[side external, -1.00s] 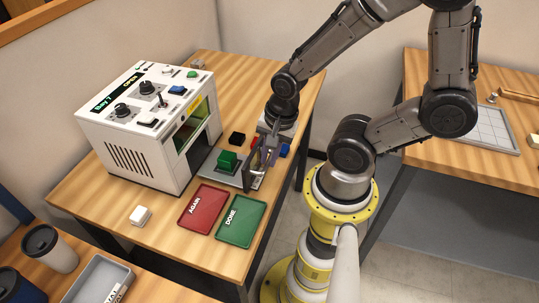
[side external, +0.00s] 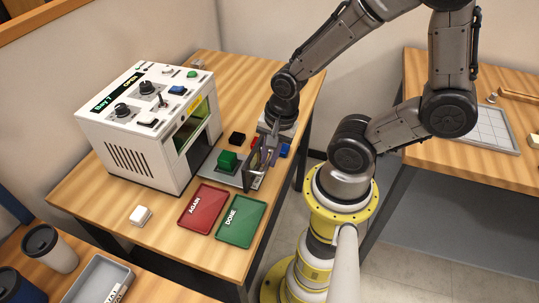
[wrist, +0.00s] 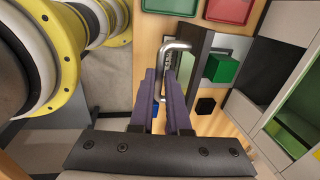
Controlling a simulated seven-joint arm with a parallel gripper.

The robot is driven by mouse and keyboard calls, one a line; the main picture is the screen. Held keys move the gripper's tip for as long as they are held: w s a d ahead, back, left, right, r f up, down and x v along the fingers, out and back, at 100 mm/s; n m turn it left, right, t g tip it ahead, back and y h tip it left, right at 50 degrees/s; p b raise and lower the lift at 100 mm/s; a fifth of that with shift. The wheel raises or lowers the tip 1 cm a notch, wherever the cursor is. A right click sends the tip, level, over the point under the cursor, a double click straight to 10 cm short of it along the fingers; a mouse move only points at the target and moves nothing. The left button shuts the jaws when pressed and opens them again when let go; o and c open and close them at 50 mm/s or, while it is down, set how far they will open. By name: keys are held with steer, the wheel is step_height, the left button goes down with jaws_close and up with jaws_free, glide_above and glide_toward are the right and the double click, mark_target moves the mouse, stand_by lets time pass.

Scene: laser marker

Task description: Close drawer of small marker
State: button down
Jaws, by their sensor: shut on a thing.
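The small marker (side external: 150,125) is a white box machine with knobs and a display on top, at the left of the table in the side view. Its drawer (side external: 229,178) is pulled out to the right, with a green block (side external: 227,160) on its tray. The green block also shows in the wrist view (wrist: 221,69). The drawer's dark front plate (wrist: 194,62) carries a metal bar handle (wrist: 176,45). My gripper (wrist: 168,75) has its two purple fingers shut on this handle. In the side view my gripper (side external: 263,158) is at the drawer front, partly hiding the handle.
A red AGAIN tray (side external: 203,208) and a green DONE tray (side external: 241,221) lie in front of the drawer. A black block (side external: 237,138) and a blue block (side external: 285,150) lie behind it. A white block (side external: 140,216) sits near the table's front left.

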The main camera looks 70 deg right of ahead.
steer(key=shift+w, duration=0.15)
steer(key=w, duration=1.5)
steer(key=shift+w, duration=0.15)
steer(key=c, duration=0.9)
jaws_free()
steer(key=s+r, duration=0.1)
steer(key=r, duration=0.8)
steer(key=s+r, duration=0.1)
steer(key=r, duration=0.3)
steer(key=shift+s+r, duration=0.3)
steer(key=shift+r, duration=0.05)
